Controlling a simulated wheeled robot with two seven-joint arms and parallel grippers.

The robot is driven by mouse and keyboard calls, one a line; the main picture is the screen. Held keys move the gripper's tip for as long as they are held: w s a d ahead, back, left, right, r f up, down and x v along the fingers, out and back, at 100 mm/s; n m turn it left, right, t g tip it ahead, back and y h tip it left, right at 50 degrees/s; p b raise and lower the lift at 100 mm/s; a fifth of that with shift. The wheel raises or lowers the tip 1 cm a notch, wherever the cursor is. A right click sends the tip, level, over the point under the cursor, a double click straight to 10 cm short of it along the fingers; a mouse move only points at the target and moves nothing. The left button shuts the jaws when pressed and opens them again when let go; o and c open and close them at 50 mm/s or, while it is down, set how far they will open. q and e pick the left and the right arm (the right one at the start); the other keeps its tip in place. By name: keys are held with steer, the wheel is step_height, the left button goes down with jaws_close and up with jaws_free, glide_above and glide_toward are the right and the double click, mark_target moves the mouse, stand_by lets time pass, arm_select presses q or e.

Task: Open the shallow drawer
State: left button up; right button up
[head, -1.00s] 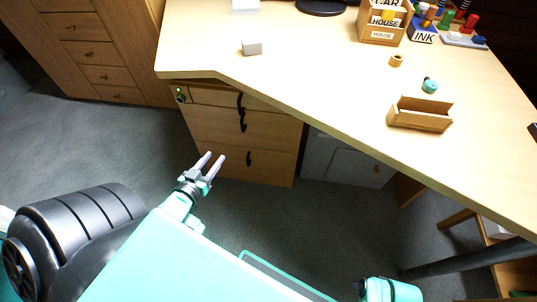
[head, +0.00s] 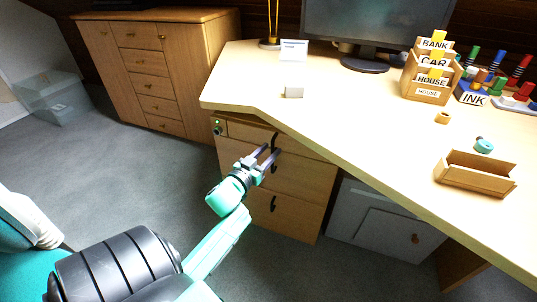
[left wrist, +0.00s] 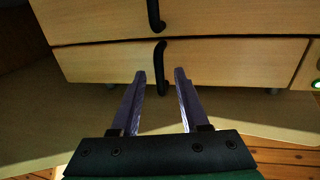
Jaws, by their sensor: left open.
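The drawer unit (head: 290,181) stands under the desk's left part. Its shallow top drawer (head: 250,132) looks closed, with a dark upright handle (head: 275,141). My left gripper (head: 269,153) is open and empty in front of the unit, its fingers pointing at the upper drawers. In the left wrist view, which looks upside down, the shallow drawer (left wrist: 220,62) is the lower front, with its black handle (left wrist: 160,67). That handle lies in line with the gap between the open fingertips (left wrist: 160,75); I cannot tell whether they touch it. My right gripper is out of view.
The desk top (head: 350,120) overhangs the drawers. A green light (head: 217,129) sits left of the shallow drawer. Deeper drawers with handles (head: 274,203) lie below. A grey cabinet (head: 385,226) stands to the right. The floor (head: 130,175) to the left is clear.

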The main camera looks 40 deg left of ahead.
arm_select(q)
jaws_close()
stand_by(1.4)
